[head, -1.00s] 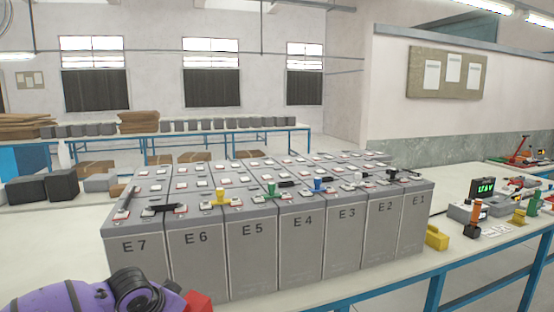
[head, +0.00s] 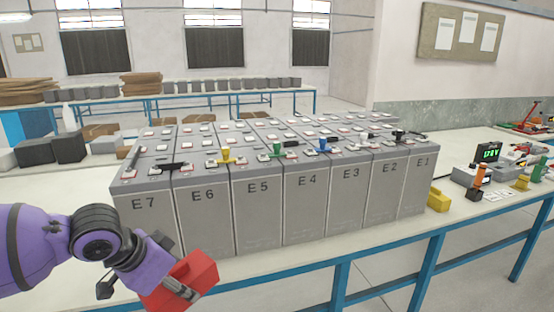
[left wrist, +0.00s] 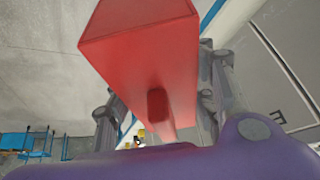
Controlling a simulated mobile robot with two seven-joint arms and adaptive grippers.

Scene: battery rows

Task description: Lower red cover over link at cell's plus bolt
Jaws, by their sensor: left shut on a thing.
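My left gripper (head: 172,283) is shut on the red cover (head: 195,272), a box-like piece, and holds it tilted in front of the battery row, below the cell tops. In the left wrist view the red cover (left wrist: 145,45) fills the upper middle between the fingers. The grey cells E7 (head: 147,215) to E1 (head: 412,185) stand in a front row. A black link (head: 172,166) lies on top near E7 and E6. Which bolt is the plus bolt is too small to tell. My right gripper is not in view.
Yellow (head: 226,155), green (head: 277,150) and blue (head: 322,143) upright pieces stand on the front cells. A yellow block (head: 438,199) and an orange-handled tool (head: 478,180) are on the bench to the right. A narrow bench strip (head: 300,250) in front of the cells is clear.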

